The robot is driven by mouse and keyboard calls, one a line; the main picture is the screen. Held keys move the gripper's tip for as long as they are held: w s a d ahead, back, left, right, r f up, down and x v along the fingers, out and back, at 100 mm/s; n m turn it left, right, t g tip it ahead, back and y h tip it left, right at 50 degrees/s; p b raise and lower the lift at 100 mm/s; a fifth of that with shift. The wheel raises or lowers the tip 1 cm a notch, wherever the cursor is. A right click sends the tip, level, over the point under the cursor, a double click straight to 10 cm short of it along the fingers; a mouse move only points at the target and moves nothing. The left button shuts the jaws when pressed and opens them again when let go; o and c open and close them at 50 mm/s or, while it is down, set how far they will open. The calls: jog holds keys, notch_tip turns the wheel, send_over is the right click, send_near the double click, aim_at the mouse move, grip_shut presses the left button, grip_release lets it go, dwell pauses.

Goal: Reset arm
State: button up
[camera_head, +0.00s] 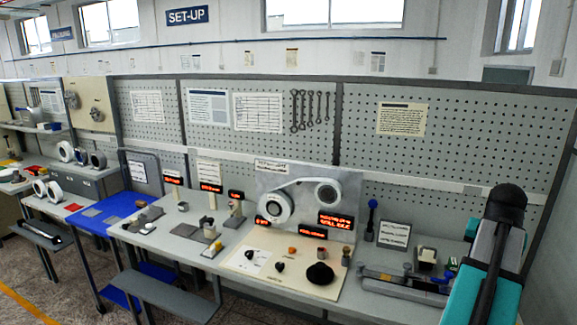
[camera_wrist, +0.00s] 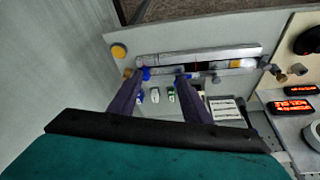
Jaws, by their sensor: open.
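My gripper (camera_wrist: 157,76) shows in the wrist view as two dark purple fingers spread apart, with nothing seen between their tips. Beyond them lies the right end of the bench, with a long grey rail fixture (camera_wrist: 200,58) that has blue parts. How far the fingers are from it, I cannot tell. In the head view my teal and black arm (camera_head: 490,265) stands at the right edge, over the bench end; the fingers are not visible there.
A winding panel with a large white spool (camera_head: 276,207) stands mid-bench, with red displays around it. A cream board (camera_head: 308,283) in front carries small parts and a black knob-like piece (camera_head: 319,273). The rail fixture (camera_head: 405,283) lies at right. A pegboard wall (camera_head: 450,150) closes the back.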

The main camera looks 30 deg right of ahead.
jog(key=w+a+f+n+y+b, duration=0.1)
jog(key=w+a+f+n, duration=0.1)
jog(key=w+a+f, duration=0.65)
jog(key=w+a+f+n+y+b, duration=0.2)
jog(key=w+a+f, duration=0.3)
jog(key=w+f, duration=0.5)
jog(key=w+a+f+n+g+y+b, duration=0.2)
jog(key=w+a+f+n+g, duration=0.15)
jog(key=a+f, duration=1.6)
jog(key=s+a+f+n+g+b, duration=0.1)
jog(key=s+a+f+n, duration=0.15)
jog(key=a+f, duration=0.65)
jog(key=s+a+f+n+g+b, duration=0.1)
jog(key=s+a+f+b, duration=0.15)
jog(key=a+f, duration=0.65)
jog(key=s+a+f+n+g, duration=0.1)
jog(key=s+a+f, duration=0.4)
jog(key=s, duration=0.3)
jog(key=s+a+f+n+g+h, duration=0.1)
jog(key=s+a+f, duration=0.3)
jog(key=s+f, duration=0.3)
jog(key=shift+s+a+f+n+b, duration=0.2)
jog(key=shift+s+a+n+b, duration=0.15)
jog(key=shift+n+b, duration=0.05)
jog(key=shift+d, duration=0.1)
